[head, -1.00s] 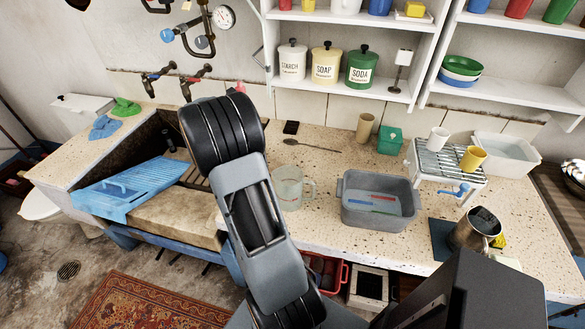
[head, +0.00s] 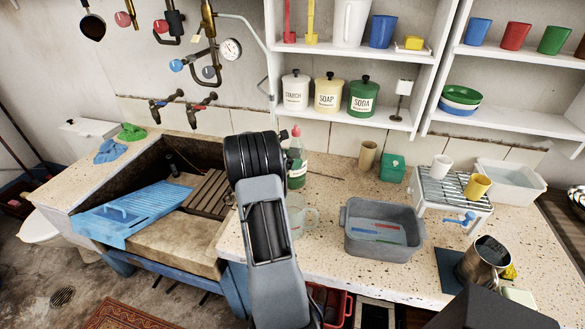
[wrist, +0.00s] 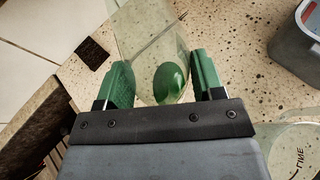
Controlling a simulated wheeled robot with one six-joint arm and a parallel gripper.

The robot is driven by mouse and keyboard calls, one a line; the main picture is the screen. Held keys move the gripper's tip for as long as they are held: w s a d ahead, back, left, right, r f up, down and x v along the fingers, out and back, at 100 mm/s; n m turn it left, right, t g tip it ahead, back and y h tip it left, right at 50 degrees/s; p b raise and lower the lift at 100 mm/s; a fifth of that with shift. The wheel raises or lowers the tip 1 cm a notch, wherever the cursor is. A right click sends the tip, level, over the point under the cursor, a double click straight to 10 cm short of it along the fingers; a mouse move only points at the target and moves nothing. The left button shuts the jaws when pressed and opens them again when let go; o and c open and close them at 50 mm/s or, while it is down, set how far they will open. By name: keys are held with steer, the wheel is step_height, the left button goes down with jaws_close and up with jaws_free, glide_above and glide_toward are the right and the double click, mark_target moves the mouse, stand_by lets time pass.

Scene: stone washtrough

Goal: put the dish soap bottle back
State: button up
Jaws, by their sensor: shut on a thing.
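The dish soap bottle (head: 297,167) is clear with green liquid and a red cap. In the head view it appears upright above the counter behind my arm, its lower part partly hidden. In the wrist view the green liquid (wrist: 170,83) shows through its clear wall, between the two green finger pads. My gripper (wrist: 164,76) is shut on the bottle; in the head view my arm hides the fingers. I cannot tell whether the bottle's base touches the counter.
A clear jug (head: 303,217) stands close by, partly behind my arm. A grey basin (head: 383,228), beaker (head: 368,155), green box (head: 393,168) and wire rack (head: 450,188) stand to the right. The stone sink (head: 160,215) is left. Shelves (head: 345,117) hang above the back.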

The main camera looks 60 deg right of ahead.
steer(key=shift+f, duration=1.9)
steer(key=shift+f, duration=0.15)
steer(key=o, duration=1.1)
